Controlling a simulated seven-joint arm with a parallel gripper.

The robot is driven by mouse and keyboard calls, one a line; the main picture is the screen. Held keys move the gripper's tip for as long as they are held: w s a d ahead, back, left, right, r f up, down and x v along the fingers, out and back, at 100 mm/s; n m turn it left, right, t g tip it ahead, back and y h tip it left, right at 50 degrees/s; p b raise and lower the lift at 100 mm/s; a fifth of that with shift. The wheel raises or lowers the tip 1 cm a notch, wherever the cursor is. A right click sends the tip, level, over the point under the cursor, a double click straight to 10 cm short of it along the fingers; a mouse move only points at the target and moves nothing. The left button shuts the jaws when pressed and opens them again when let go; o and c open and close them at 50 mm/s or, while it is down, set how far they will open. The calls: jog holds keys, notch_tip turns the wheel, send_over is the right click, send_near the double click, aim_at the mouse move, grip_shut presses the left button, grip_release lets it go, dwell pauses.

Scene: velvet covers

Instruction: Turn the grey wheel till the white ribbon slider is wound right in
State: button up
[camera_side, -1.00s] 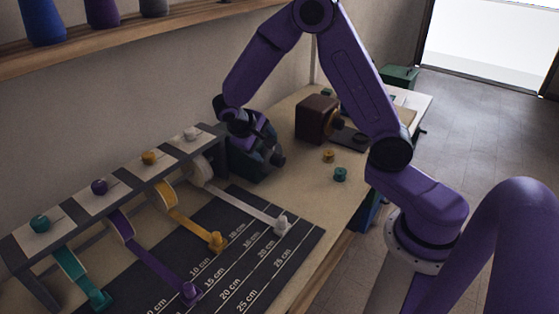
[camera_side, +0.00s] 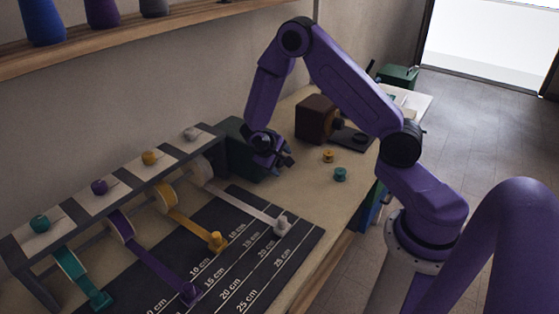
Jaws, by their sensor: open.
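The white ribbon (camera_side: 240,207) runs out from its reel (camera_side: 200,170) at the right end of the rack. Its pale slider (camera_side: 281,224) stands on the dark measuring mat (camera_side: 255,258), well away from the rack. A small pale grey round knob (camera_side: 191,133) sits on top of the rack above this ribbon; I take it for the grey wheel. My gripper (camera_side: 287,160) is open and appears empty, right of the rack, in front of the dark green box. It is apart from the knob and the slider.
The rack (camera_side: 115,190) also carries teal, purple and yellow knobs and ribbons. The dark green box (camera_side: 238,148) stands at its right end. A brown block (camera_side: 316,118) and yellow (camera_side: 328,156) and teal (camera_side: 340,174) spools lie further right. A shelf (camera_side: 150,38) hangs above.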

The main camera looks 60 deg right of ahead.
jog(key=c, duration=1.1)
jog(key=shift+o, duration=0.2)
jog(key=shift+d+r+y, duration=0.1)
jog(key=shift+d+y, duration=0.1)
jog(key=shift+y, duration=1.2)
jog(key=shift+d+r+y, duration=0.1)
jog(key=shift+d+y, duration=0.1)
jog(key=shift+y, duration=1.2)
jog(key=shift+d+y, duration=0.25)
jog(key=shift+y, duration=1.05)
jog(key=shift+d+y, duration=0.2)
jog(key=shift+y, duration=1.1)
jog(key=y, duration=0.5)
jog(key=shift+d+f, duration=0.3)
jog(key=y, duration=0.5)
jog(key=shift+d+f+y, duration=0.2)
jog(key=shift+f+y, duration=0.1)
jog(key=shift+y, duration=0.1)
